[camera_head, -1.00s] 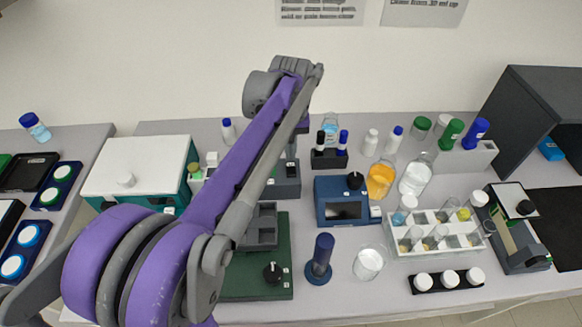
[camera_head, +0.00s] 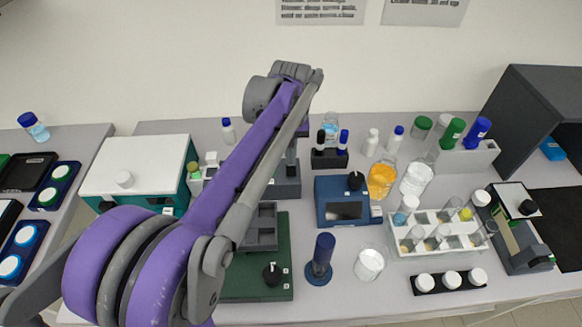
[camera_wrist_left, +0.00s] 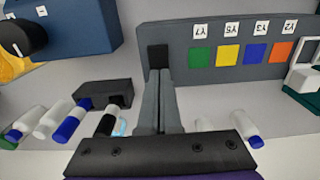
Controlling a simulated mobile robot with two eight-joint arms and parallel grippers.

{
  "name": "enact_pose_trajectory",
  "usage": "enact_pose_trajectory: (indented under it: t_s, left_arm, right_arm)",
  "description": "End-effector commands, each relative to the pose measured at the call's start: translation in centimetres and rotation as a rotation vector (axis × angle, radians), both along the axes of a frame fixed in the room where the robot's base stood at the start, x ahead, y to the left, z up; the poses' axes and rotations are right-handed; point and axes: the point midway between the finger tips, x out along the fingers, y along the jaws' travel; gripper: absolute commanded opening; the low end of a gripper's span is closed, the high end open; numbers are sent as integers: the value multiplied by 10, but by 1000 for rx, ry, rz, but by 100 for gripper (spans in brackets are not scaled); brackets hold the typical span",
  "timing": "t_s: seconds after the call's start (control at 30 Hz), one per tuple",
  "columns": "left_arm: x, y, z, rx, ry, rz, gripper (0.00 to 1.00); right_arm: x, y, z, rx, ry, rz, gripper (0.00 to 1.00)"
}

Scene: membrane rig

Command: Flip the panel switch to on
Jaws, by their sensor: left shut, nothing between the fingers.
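A dark grey panel (camera_wrist_left: 222,32) carries green, yellow, blue and orange squares with white labels, upside down in the left wrist view. A black square part (camera_wrist_left: 158,57) sits at its left end; I take it for the switch, but cannot tell which way it is set. My left gripper (camera_wrist_left: 159,74) is shut and empty, its tips right at the black part; I cannot tell if they touch it. In the head view the panel (camera_head: 287,187) is largely hidden behind my purple left arm. My right gripper is out of view.
A black holder with markers (camera_head: 330,158) and a blue device with a knob (camera_head: 345,208) stand right of the panel. A green base with a grey fixture (camera_head: 262,286) is in front. A white-topped teal box (camera_head: 135,160) stands left. Glassware and racks fill the right side.

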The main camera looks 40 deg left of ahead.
Motion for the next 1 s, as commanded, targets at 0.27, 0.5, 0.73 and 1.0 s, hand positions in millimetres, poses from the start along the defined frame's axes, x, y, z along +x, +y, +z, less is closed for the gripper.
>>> enact_pose_trajectory:
  t_s: [0.27,0.5,0.73,1.0]
  left_arm:
    - [0,0,5,0,0,0,0]
    - [1,0,25,0,-1,0,0]
    - [1,0,43,1,-2,0,0]
    - [1,0,65,0,-1,0,0]
  right_arm:
    - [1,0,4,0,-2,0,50]
    - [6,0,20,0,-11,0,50]
    - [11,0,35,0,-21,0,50]
    - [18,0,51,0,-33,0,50]
